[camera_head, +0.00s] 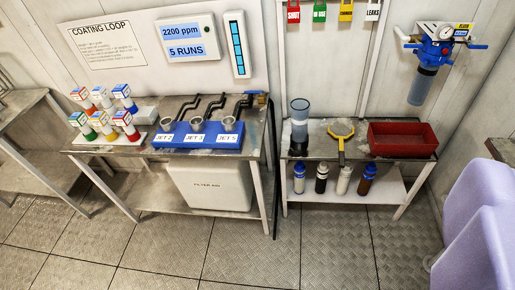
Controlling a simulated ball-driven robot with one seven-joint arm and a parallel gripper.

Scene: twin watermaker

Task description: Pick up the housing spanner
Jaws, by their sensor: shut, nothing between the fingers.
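The housing spanner (341,135) is a yellow tool with a forked, open-ring head and a straight handle. It lies on top of the right-hand bench (361,156), between a clear blue-grey cylinder on the left and a red tray on the right. Its head points to the back and its handle points to the front edge, seeming to reach over it. No fingers of my gripper can be made out in this view, and nothing touches the spanner.
The cylinder (299,118) and red tray (402,139) flank the spanner. Several bottles (321,179) stand on the lower shelf (397,187). A blue filter unit (432,52) hangs on the wall. The left bench (143,152) holds jets. Floor (325,240) before the benches is clear.

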